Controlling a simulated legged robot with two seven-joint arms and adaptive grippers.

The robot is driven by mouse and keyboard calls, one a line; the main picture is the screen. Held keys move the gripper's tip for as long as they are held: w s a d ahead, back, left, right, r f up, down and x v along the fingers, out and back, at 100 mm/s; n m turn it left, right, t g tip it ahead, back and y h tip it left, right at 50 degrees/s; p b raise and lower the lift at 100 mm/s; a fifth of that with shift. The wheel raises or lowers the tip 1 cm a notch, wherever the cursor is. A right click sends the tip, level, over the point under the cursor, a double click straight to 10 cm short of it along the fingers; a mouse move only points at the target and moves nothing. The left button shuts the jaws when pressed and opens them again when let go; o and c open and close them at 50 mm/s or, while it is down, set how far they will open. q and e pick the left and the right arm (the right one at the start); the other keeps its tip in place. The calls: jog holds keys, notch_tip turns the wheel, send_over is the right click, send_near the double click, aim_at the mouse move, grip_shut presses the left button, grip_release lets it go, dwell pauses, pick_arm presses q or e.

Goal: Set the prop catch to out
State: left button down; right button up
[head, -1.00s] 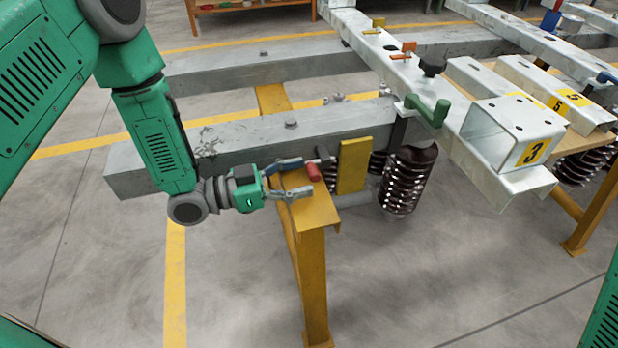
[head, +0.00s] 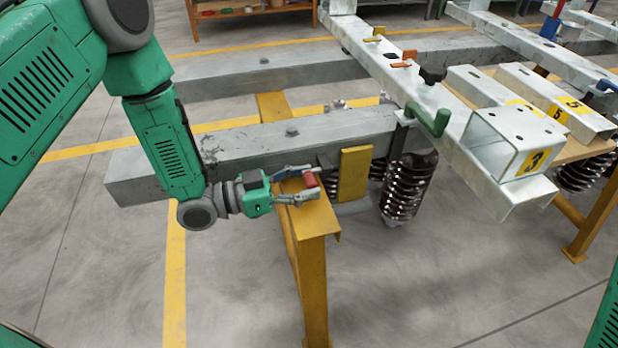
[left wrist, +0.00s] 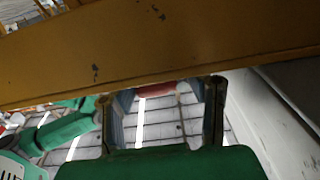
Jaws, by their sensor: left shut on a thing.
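A small red handle (head: 309,179), which looks like the prop catch, stands at the top of the yellow stand, left of an upright yellow plate (head: 354,172). My left gripper (head: 311,184) reaches it from the left, its fingers closed on the red handle. In the left wrist view the red handle (left wrist: 156,90) shows between the two fingertips, partly hidden behind a yellow beam. The catch's mount and its in or out position cannot be made out. My right gripper is out of view.
The yellow stand (head: 312,262) and grey beam (head: 250,146) lie close to my left gripper. A green handle (head: 432,120), black knob (head: 432,75) and orange clip (head: 404,59) sit on the silver rail. Floor at front is clear.

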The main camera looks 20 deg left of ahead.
pick_arm(q)
jog(key=shift+s+d+f, duration=0.1)
jog(key=shift+s+f, duration=0.05)
jog(key=shift+s, duration=0.2)
jog(key=c, duration=1)
grip_release()
jog(key=shift+c, duration=0.2)
jog(key=shift+s, duration=0.15)
jog(key=shift+a, duration=0.2)
jog(key=shift+a, duration=0.2)
jog(key=v, duration=1.1)
jog(key=shift+s+a, duration=0.2)
jog(key=shift+a, duration=0.05)
